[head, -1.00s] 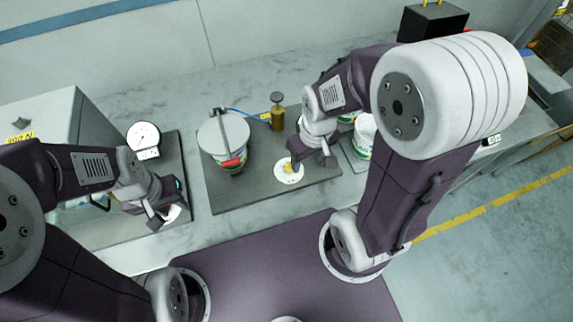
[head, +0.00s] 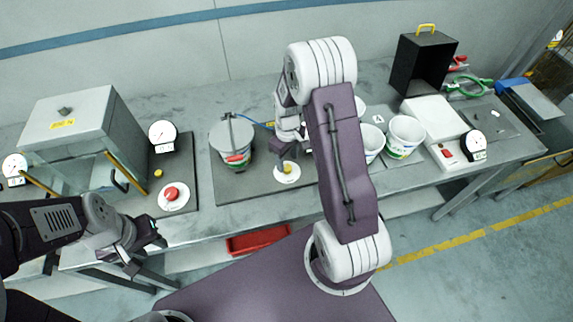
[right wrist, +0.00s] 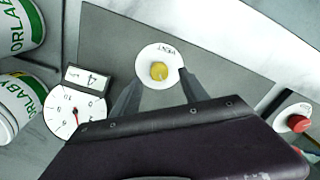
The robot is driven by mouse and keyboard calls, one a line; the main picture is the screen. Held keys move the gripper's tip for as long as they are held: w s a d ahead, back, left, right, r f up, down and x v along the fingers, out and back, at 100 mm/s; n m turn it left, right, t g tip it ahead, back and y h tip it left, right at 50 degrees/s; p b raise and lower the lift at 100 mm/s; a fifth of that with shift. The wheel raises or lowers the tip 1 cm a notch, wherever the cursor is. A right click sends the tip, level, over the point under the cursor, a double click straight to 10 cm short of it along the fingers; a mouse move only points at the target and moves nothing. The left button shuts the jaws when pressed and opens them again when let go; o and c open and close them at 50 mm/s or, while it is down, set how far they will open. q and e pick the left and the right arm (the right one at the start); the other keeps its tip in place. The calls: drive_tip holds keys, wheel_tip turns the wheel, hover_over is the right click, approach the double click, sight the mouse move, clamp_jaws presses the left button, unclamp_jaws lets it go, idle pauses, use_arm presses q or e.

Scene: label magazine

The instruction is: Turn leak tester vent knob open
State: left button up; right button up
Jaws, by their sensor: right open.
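The yellow vent knob (head: 288,167) stands on a round white disc on the dark tester plate (head: 235,194). In the right wrist view the knob (right wrist: 159,72) sits on its white disc lettered VENT. My right gripper (right wrist: 160,78) is open, with one fingertip on each side of the knob, over the disc. I cannot tell whether the fingers touch it. In the head view my right arm hides part of the plate. A gauge (right wrist: 75,114) with a red needle shows beside the knob in the wrist view. My left gripper (head: 146,252) looks open and empty, in front of the bench.
A lidded, clamped bucket (head: 232,143) stands left of the vent knob. A red knob (head: 172,193) on a white disc lies further left, by a glass-fronted cabinet (head: 75,120). White buckets (head: 404,137) stand to the right. A red bin (head: 258,240) sits below the bench.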

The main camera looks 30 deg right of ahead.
sight(287, 167)
wheel_tip(287, 167, down, 4)
drive_tip(key=shift+w, duration=0.15)
drive_tip(key=shift+w+d+f, duration=0.1)
drive_tip(key=shift+f, duration=0.2)
drive_tip(key=shift+r, duration=0.1)
drive_tip(key=shift+c, duration=1.2)
clamp_jaws()
